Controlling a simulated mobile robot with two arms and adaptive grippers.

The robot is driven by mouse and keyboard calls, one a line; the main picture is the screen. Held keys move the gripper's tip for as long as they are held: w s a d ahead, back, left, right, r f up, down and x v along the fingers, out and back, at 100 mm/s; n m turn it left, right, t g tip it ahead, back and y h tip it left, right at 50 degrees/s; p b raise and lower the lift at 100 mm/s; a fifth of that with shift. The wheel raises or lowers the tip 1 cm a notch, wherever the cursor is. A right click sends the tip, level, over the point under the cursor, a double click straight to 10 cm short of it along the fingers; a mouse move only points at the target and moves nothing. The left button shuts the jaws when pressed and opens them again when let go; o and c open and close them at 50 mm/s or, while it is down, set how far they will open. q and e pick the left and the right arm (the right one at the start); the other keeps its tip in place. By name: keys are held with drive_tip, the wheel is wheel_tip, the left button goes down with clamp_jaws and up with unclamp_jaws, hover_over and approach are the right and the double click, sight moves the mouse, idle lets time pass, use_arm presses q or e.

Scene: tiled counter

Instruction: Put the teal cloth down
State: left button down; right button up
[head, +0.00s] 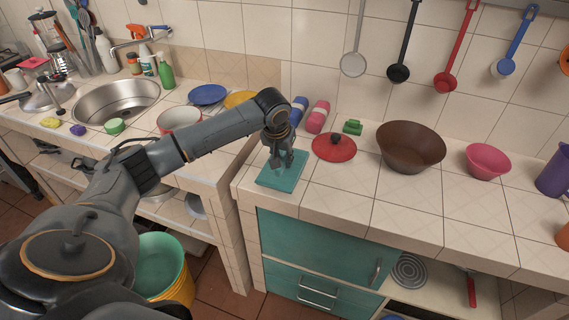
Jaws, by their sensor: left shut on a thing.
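The teal cloth (283,179) looks flat and roughly square, at the left end of the right-hand tiled counter. My left gripper (281,163) points down onto it and is shut on it. The fingertips are small in the view, and the gripper hides part of the cloth's middle. The cloth is at the height of the counter top or very close to it; I cannot tell whether it touches the tiles. My right gripper is not in view.
A red lid (334,147) lies just right of the cloth, with a brown bowl (410,148) and a pink bowl (488,160) further right. A gap separates this counter from the sink counter (150,113). Bare tiles (350,195) lie in front.

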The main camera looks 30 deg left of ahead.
sight(285, 167)
use_arm(q)
drive_tip(key=shift+w+a+f, duration=0.15)
drive_tip(key=shift+w+f, duration=0.35)
drive_tip(key=shift+f, duration=0.1)
drive_tip(key=p+x, duration=0.1)
drive_tip(key=x, duration=0.1)
drive_tip(key=shift+f, duration=0.95)
drive_tip(key=shift+f, duration=0.1)
drive_tip(key=c, duration=1.2)
unclamp_jaws()
drive_tip(key=b+v, duration=0.1)
drive_tip(key=v, duration=1.1)
drive_tip(key=shift+s, duration=0.1)
